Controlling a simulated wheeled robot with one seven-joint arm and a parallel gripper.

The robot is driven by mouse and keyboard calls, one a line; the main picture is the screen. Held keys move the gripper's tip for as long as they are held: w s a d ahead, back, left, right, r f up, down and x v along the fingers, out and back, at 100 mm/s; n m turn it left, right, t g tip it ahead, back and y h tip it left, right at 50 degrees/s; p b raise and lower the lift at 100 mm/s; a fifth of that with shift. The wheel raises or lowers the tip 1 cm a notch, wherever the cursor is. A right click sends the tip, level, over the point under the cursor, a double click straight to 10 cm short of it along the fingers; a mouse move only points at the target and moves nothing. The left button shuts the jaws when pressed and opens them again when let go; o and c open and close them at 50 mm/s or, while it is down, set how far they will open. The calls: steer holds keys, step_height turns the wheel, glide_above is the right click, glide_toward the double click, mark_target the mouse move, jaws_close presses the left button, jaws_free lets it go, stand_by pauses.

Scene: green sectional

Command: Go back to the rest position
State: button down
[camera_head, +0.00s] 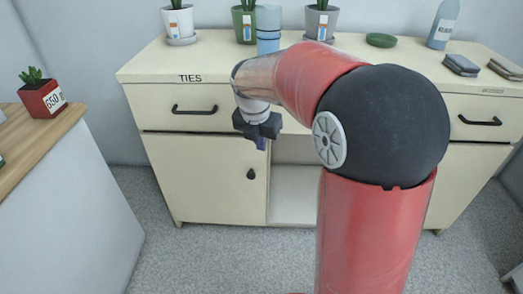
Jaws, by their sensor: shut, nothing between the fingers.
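My gripper (261,138) hangs pointing down in front of the cream cabinet (200,165). My red and black arm rises at the centre right and bends over to the left, hiding the middle of the cabinet front.
A wood-topped counter (38,140) with a red pot (43,98) is at left. Grey carpet (205,258) lies clear in front.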

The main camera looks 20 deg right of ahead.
steer(key=s+r+m+t+y, duration=0.1)
steer(key=s+m, duration=1.1)
steer(key=m, duration=0.2)
steer(key=s+r+m+t, duration=0.2)
steer(key=s+m, duration=1)
steer(key=m, duration=0.2)
steer(key=shift+s+a+r+y, duration=0.15)
steer(key=shift+s+r+y, duration=0.15)
steer(key=shift+y, duration=0.1)
